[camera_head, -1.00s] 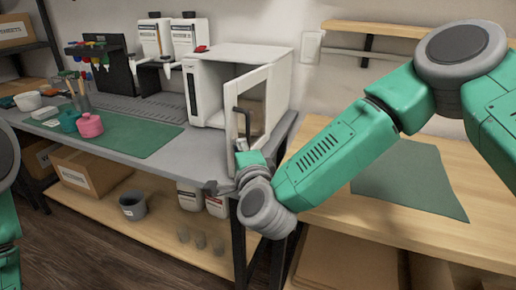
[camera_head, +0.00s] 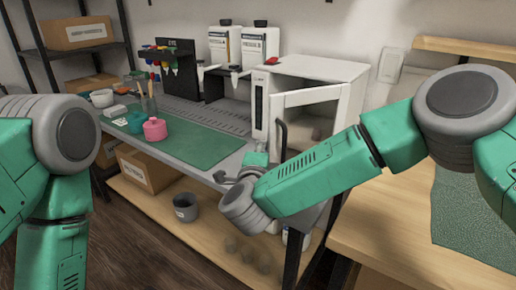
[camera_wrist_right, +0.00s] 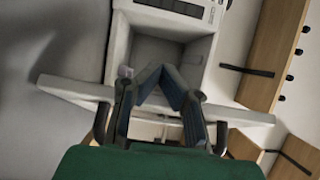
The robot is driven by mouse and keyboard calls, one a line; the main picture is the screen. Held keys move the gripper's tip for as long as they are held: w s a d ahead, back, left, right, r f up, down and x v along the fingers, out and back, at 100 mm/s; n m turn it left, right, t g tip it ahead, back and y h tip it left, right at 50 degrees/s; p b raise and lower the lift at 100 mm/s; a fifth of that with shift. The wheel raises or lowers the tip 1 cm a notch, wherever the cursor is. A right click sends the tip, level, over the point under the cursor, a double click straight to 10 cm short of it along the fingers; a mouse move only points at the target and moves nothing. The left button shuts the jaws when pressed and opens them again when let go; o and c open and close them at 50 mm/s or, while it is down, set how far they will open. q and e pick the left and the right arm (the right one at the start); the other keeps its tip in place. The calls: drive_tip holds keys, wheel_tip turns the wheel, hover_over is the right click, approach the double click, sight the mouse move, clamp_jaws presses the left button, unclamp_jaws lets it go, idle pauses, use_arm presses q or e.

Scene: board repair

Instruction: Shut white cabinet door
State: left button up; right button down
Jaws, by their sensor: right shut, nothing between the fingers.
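The white cabinet (camera_head: 352,72) stands on the grey workbench. Its framed door (camera_head: 307,97), with a dark vertical handle (camera_head: 283,138), stands open. The wrist view shows the open cabinet interior (camera_wrist_right: 170,52) beyond the fingers and the pale door panel (camera_wrist_right: 75,88) crossing behind them. My right gripper (camera_head: 258,159) is low in front of the cabinet, near the handle side of the door. Its fingers, clear in the wrist view (camera_wrist_right: 158,70), are shut and empty; contact with the door is unclear. My left arm shows at the left edge, but its gripper is out of view.
A green mat (camera_head: 195,143) with a pink pot (camera_head: 155,130) lies left of the cabinet. Two white dispensers (camera_head: 260,45) stand behind. A wooden table (camera_head: 390,225) is at the right. A grey bucket (camera_head: 186,207) sits on the lower shelf.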

use_arm(q)
drive_tip(key=shift+s+r, duration=0.1)
use_arm(e)
drive_tip(key=shift+r, duration=0.1)
idle(0.7)
drive_tip(key=shift+a, duration=0.15)
